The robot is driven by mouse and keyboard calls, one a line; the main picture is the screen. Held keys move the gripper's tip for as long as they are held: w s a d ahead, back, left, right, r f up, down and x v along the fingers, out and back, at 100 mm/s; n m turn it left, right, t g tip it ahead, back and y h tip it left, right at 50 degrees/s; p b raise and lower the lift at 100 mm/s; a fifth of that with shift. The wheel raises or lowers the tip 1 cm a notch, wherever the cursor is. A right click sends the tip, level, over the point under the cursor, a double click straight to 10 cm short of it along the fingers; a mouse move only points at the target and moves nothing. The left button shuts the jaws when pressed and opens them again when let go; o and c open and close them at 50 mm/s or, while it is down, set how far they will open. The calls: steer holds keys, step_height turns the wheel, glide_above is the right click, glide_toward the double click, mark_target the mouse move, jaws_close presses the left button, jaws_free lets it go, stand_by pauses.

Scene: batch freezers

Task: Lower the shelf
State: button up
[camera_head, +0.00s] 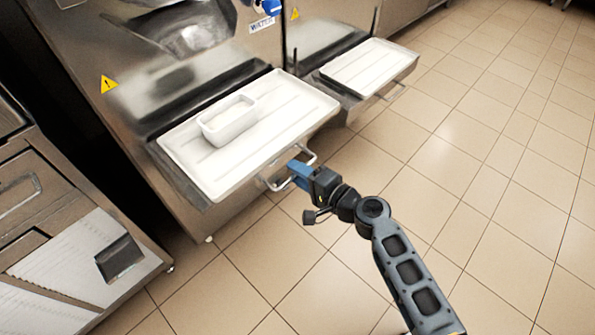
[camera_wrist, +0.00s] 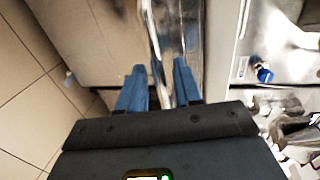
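The nearer shelf (camera_head: 181,153) is a pale, ribbed tray standing out from the front of the left steel freezer. A white rectangular tub (camera_head: 228,122) sits on it. A metal bar handle (camera_head: 275,186) is at the shelf's front edge. My gripper (camera_head: 297,170), with blue fingers, is at this handle. In the wrist view, the fingers of my gripper (camera_wrist: 160,72) are apart, with a shiny metal strip between them. I see a gap beside the fingers and cannot tell whether either touches the bar.
A second freezer to the right has a similar empty shelf (camera_head: 368,67) with its own handle. A steel cabinet (camera_head: 70,250) stands at the lower left. The tiled floor (camera_head: 480,150) is open on the right.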

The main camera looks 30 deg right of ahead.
steer(key=shift+w+a+f, duration=0.1)
steer(key=shift+w, duration=0.2)
jaws_close()
stand_by(0.5)
